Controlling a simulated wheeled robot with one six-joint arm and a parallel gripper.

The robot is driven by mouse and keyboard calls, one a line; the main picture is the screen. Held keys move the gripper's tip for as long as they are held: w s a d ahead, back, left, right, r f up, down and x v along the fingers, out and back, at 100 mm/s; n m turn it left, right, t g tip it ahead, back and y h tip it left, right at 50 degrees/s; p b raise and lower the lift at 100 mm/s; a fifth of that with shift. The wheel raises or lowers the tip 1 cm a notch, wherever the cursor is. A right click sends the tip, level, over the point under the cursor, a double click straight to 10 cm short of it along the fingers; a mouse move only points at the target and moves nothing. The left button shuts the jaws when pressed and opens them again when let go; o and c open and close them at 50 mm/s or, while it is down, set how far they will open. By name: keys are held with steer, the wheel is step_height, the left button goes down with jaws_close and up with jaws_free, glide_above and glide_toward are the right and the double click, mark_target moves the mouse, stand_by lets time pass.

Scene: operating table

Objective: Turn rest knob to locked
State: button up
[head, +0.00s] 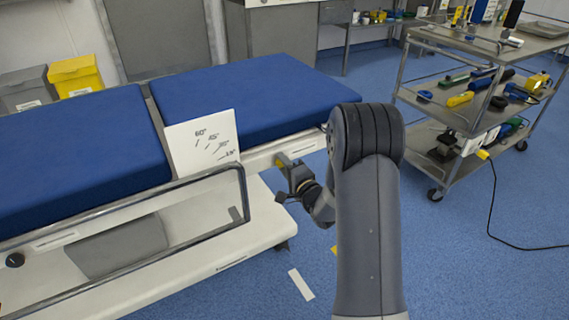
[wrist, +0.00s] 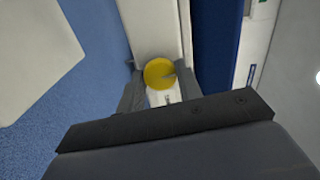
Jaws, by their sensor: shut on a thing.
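The rest knob (wrist: 160,73) is a round yellow knob with a dark notch at its right edge, on the white side rail of the table. My gripper (wrist: 160,90) is shut on it, with one dark finger on each side.
The operating table has blue pads (head: 250,95) and a white angle plate (head: 203,143) marked with degrees. A metal side rail (head: 120,215) runs along the front left. A tool trolley (head: 480,45) stands at the right, with a black cable on the floor.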

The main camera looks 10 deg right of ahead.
steer(key=shift+m, duration=0.7)
steer(key=o, duration=1)
steer(key=shift+c, duration=0.2)
steer(key=p+v, duration=0.1)
steer(key=v, duration=0.9)
steer(key=shift+s+p, duration=0.4)
steer(key=shift+d, duration=0.1)
steer(key=b+x, duration=0.1)
steer(key=x, duration=0.9)
steer(key=shift+w+b, duration=0.35)
steer(key=shift+w, duration=0.05)
